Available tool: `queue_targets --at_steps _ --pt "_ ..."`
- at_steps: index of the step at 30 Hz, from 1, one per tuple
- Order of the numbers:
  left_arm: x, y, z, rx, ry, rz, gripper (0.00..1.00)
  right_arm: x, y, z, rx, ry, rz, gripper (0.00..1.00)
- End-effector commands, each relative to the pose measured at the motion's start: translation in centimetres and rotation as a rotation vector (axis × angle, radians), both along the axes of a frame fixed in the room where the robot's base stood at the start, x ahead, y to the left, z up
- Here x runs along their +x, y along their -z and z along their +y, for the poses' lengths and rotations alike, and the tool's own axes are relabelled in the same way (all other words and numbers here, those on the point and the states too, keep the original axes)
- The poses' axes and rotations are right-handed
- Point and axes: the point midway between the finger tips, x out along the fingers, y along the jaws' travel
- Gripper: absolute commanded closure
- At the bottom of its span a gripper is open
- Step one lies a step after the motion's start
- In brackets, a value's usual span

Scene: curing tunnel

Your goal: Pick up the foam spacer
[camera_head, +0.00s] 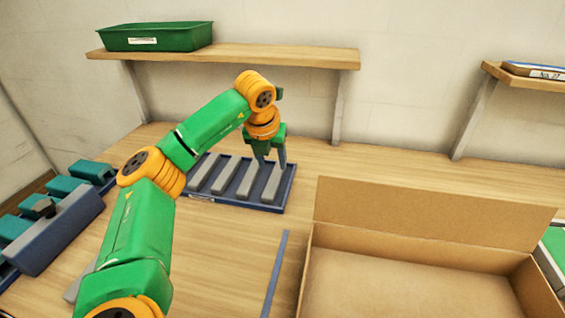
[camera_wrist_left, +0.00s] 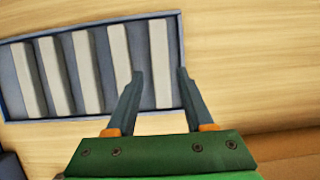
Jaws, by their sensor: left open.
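Several pale grey bars lie side by side in a blue tray (camera_head: 238,204) on the wooden table; they look like the foam spacers. My left gripper (camera_head: 271,165) is open above the tray's right end. In the left wrist view its two fingers (camera_wrist_left: 160,74) stand on either side of the rightmost foam spacer (camera_wrist_left: 160,50), which also shows in the head view (camera_head: 271,186). The fingers look apart from it, but I cannot tell how far down they reach. My right gripper is not in view.
An open cardboard box (camera_head: 420,218) stands to the right of the tray. A blue strip (camera_head: 275,275) lies on the table in front. Teal blocks (camera_head: 62,187) and a blue-grey block (camera_head: 58,232) are at left. A shelf (camera_head: 270,55) with a green bin (camera_head: 155,37) hangs behind.

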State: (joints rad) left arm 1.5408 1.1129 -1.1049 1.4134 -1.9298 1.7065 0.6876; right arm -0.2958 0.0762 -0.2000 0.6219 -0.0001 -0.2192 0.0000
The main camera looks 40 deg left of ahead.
Motion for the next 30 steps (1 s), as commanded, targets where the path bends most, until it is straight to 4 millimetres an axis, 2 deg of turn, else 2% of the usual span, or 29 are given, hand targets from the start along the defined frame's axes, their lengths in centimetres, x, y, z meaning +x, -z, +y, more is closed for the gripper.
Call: queue_targets --at_steps 5,13,20,21,24,27,30 --pt "0.5 1.5 0.3 0.000 -0.001 0.004 0.47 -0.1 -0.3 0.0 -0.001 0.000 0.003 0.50" --pt "1.8 6.2 1.1 -0.001 -0.001 0.003 0.47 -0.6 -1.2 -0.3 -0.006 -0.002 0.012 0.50" --pt "2.1 6.7 1.2 0.000 0.000 0.000 0.47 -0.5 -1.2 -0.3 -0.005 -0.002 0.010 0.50" --pt "2.1 6.7 1.2 0.000 0.000 0.000 0.50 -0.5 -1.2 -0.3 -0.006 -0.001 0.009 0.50" --pt "2.1 6.7 1.2 -0.001 0.000 0.000 0.77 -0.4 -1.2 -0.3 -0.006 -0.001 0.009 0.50" --pt "2.1 6.7 1.2 -0.001 0.000 0.000 1.00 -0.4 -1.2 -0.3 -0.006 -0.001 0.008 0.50" --pt "2.1 6.7 1.2 -0.001 0.000 0.000 1.00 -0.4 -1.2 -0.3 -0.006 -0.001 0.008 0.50"
